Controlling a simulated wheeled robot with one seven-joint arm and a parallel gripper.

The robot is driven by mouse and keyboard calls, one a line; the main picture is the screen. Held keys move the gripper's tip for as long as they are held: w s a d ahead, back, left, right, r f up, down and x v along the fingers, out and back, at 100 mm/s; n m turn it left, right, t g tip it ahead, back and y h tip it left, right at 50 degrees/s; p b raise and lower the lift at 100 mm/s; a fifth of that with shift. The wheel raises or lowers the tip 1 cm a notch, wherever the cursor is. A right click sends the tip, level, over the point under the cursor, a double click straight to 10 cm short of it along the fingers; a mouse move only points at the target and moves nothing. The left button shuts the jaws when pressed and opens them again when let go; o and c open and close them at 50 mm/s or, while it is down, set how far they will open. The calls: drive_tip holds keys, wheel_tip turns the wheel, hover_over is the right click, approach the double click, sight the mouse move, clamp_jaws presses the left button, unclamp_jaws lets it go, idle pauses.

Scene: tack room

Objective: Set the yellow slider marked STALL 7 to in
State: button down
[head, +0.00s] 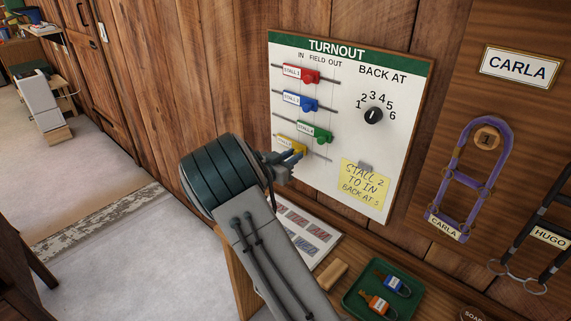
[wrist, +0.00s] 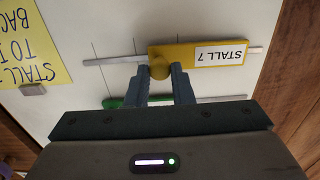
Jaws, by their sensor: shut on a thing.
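The yellow slider (head: 289,144) marked STALL 7 is on the lowest rail of the white TURNOUT board (head: 347,90). In the head view my gripper (head: 287,163) partly covers it. The wrist view, where the board is upside down, shows the yellow slider (wrist: 183,55) and its label clearly. My gripper (wrist: 160,84) is shut on its round knob. Two thin marker lines show to the left of the knob there, on the OUT side.
Red (head: 300,74), blue (head: 299,102) and green (head: 314,132) sliders sit above on their own rails. A black dial (head: 373,116) and a yellow note (head: 363,185) are to the right. A green tray (head: 352,303) lies on the shelf below.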

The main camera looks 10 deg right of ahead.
sight(294, 146)
drive_tip(key=shift+w+a, duration=0.8)
drive_tip(key=shift+w, duration=0.35)
drive_tip(key=shift+w+a+r, duration=0.1)
drive_tip(key=shift+a, duration=0.05)
drive_tip(key=c, duration=1.4)
unclamp_jaws()
drive_tip(key=shift+o, duration=0.6)
drive_tip(key=shift+w+a, duration=0.1)
drive_tip(key=b+v, duration=0.2)
drive_tip(key=v, duration=1.2)
